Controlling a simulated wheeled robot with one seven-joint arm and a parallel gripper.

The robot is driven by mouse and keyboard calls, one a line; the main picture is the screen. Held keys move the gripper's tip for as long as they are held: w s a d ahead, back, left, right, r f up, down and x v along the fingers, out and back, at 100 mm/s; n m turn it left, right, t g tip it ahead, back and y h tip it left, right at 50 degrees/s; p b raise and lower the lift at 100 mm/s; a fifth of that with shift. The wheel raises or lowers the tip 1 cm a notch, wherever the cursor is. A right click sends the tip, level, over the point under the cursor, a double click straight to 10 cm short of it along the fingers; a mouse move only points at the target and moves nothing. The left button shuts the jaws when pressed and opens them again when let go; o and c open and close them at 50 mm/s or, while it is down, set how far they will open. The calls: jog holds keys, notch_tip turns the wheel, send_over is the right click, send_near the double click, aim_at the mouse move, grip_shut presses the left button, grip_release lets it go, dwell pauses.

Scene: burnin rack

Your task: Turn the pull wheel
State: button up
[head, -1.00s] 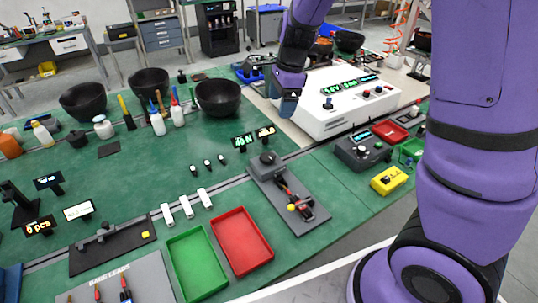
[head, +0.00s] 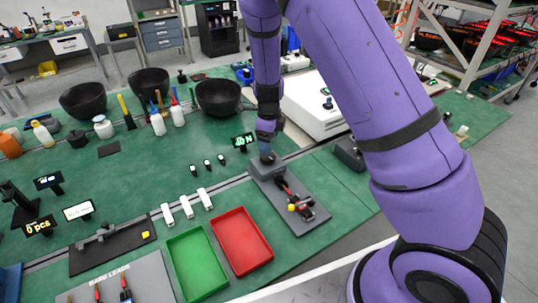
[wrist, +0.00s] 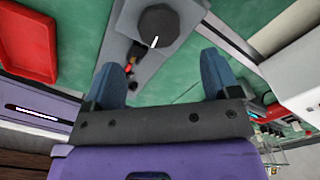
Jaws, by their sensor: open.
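The pull wheel appears to be the round dark knob (wrist: 158,26) with a white pointer line, on a grey fixture (head: 310,222). It shows at the top of the wrist view, just beyond my fingertips. My gripper (wrist: 160,72) is open and empty, its two blue-grey fingers apart, with the knob roughly centred between them but farther off. I cannot tell the exact gap; no contact shows.
A small display (head: 242,140) stands close left of my gripper. A white instrument box (head: 315,105) is behind to the right. A red tray (head: 243,240) and a green tray (head: 197,264) lie in front to the left. Black bowls (head: 218,97) stand farther back.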

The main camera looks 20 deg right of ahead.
aim_at(269, 156)
notch_tip(269, 156, down, 7)
jog(key=shift+r, duration=0.1)
jog(key=shift+c, duration=0.2)
jog(key=c, duration=0.9)
